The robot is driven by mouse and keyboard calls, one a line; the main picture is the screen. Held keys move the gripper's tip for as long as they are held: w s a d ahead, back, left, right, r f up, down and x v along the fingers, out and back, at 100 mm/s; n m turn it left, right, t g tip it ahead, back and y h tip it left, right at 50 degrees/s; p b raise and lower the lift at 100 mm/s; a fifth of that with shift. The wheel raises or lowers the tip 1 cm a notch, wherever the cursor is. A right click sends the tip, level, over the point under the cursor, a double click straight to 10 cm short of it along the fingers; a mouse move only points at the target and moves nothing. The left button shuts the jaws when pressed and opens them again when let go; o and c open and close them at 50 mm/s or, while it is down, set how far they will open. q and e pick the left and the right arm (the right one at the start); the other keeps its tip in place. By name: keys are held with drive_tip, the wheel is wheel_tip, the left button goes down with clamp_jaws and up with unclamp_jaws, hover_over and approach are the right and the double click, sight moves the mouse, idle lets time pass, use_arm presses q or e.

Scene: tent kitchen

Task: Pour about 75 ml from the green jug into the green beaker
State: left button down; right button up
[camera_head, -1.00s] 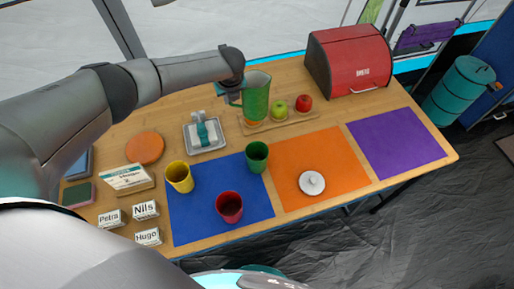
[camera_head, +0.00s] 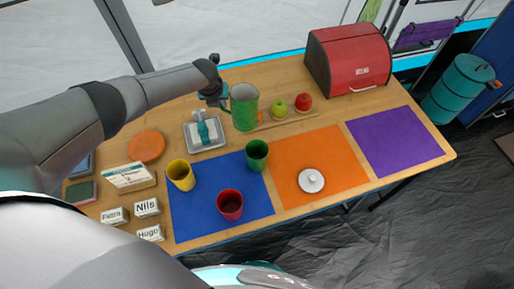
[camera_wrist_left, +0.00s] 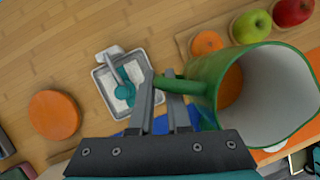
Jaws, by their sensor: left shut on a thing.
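The green jug (camera_head: 243,108) is in the head view at the back middle of the table, and its open mouth and pale inside show in the left wrist view (camera_wrist_left: 262,95). My left gripper (camera_head: 215,97) is shut on the jug's handle; in the left wrist view its fingers (camera_wrist_left: 160,95) close around the handle (camera_wrist_left: 182,86). The jug looks roughly upright and held above the table. The green beaker (camera_head: 257,154) stands upright on the blue mat, in front of the jug. My right gripper is not in view.
A yellow beaker (camera_head: 181,175) and a red beaker (camera_head: 229,205), with dark contents, stand on the blue mat (camera_head: 200,213). A tray (camera_head: 190,140) with a teal-handled thing is left of the jug. Apples (camera_head: 303,102) sit behind right. The purple mat (camera_head: 395,143) is clear.

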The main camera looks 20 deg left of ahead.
sight(224, 111)
use_arm(q)
drive_tip(key=s+t+y, duration=0.1)
drive_tip(key=d+f+t+y, duration=0.1)
drive_tip(key=t, duration=0.1)
drive_tip(key=s+d+t+y, duration=0.1)
drive_tip(key=t, duration=0.1)
drive_tip(key=shift+s+f+b, duration=0.15)
drive_tip(key=shift+s+b, duration=0.15)
drive_tip(key=shift+b, duration=0.1)
drive_tip(key=shift+s+d+r+t+y+b, duration=0.4)
drive_tip(key=shift+t+y+b, duration=0.65)
drive_tip(key=shift+b, duration=1.55)
drive_tip(key=shift+s+d+r+t+y+b, duration=0.25)
drive_tip(key=shift+s+r+t+y+b, duration=0.4)
drive_tip(key=shift+t+b, duration=1.3)
drive_tip(key=shift+s+d+r+t+y+b, duration=0.3)
drive_tip(key=shift+s+r+t+y+b, duration=0.45)
drive_tip(key=shift+b, duration=2.45)
